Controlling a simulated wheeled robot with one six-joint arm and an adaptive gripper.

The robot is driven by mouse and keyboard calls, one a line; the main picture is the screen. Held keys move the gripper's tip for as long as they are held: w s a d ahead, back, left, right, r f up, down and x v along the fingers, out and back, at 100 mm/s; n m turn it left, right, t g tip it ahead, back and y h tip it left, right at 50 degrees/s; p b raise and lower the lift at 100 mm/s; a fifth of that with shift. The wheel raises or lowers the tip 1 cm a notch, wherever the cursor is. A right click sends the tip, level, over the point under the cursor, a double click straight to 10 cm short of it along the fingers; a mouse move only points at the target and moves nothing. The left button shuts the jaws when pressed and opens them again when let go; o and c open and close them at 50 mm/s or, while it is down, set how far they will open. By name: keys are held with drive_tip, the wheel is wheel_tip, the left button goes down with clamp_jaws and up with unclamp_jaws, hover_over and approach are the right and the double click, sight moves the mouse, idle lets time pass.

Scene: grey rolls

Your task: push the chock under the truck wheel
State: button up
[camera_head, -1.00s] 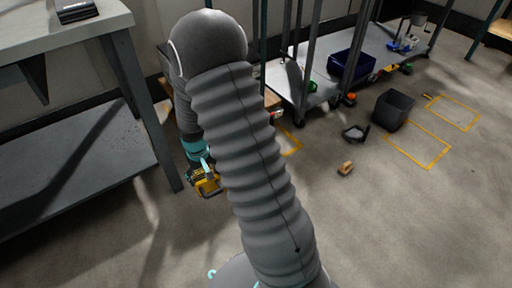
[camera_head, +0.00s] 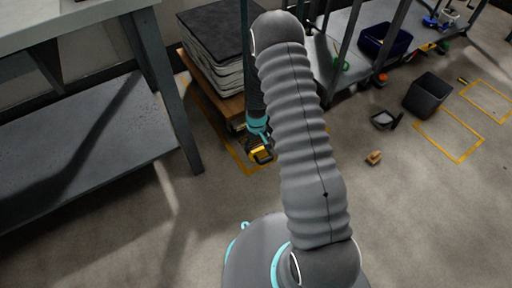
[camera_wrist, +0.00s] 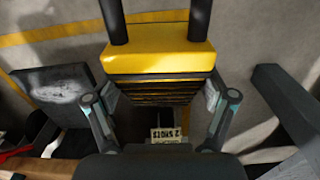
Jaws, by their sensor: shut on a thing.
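My gripper (camera_head: 262,158) is low near the floor, shut on a yellow and black chock (camera_head: 259,153). In the wrist view the chock (camera_wrist: 162,57) shows a yellow face, a dark ribbed side and two black posts, between the fingers of my gripper (camera_wrist: 165,108). The truck (camera_head: 218,98) is a low wooden platform bearing a stack of grey sheets. A dark wheel (camera_head: 237,125) shows partly under its near corner. The chock is close to that corner, on the near side. My arm hides part of the truck, and I cannot tell whether chock and wheel touch.
A grey workbench (camera_head: 75,20) with a lower shelf stands at left, its leg (camera_head: 168,95) close to the truck. Rack shelving (camera_head: 350,30) with a blue bin is behind. A dark bin (camera_head: 428,95) and a small wooden block (camera_head: 374,157) are at right. The front floor is clear.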

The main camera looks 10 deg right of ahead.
drive_tip(key=shift+w+f+n, duration=0.2)
drive_tip(key=shift+f+n, duration=0.1)
drive_tip(key=shift+f, duration=1.15)
drive_tip(key=shift+f+b, duration=3.05)
drive_tip(key=shift+f, duration=0.65)
drive_tip(key=shift+s+f, duration=0.1)
drive_tip(key=shift+f, duration=0.2)
drive_tip(key=o, duration=1.4)
wheel_tip(320, 180, up, 12)
